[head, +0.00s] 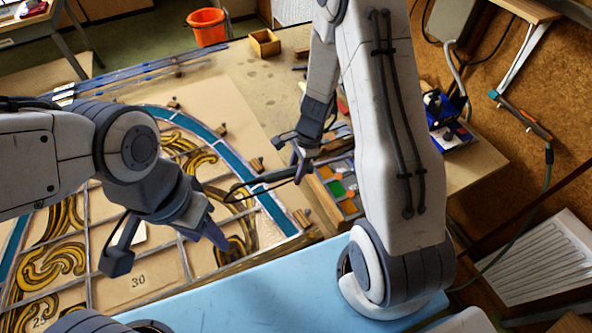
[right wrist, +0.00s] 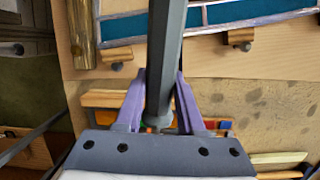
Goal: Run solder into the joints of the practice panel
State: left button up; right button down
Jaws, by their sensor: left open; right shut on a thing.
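The practice panel (head: 182,262) lies flat on the bench, with grey lead lines, gold scroll pieces, a teal border and bare patches, one numbered 30. My right gripper (head: 302,158) is shut on a dark grey rod-shaped tool (right wrist: 166,60) just right of the panel's border. The tool's far end is out of the right wrist view, so I cannot tell whether it touches anything. I cannot make out solder.
Wooden blocks (head: 256,164) line the panel's edge. A tray of coloured glass pieces (head: 338,188) lies beside my right gripper. A blue stand (head: 446,108) is at the bench's right. A small wooden box (head: 264,43) and an orange bucket (head: 207,27) are farther back.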

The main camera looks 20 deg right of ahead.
jog(key=shift+a+p+v, duration=0.2)
jog(key=shift+p+v, duration=0.55)
jog(key=shift+v, duration=0.1)
jog(key=shift+a+p+v, duration=0.15)
jog(key=shift+p+v, duration=0.55)
jog(key=shift+v, duration=0.1)
jog(key=shift+a+p+v, duration=0.2)
jog(key=shift+p+v, duration=0.55)
jog(key=shift+v, duration=0.1)
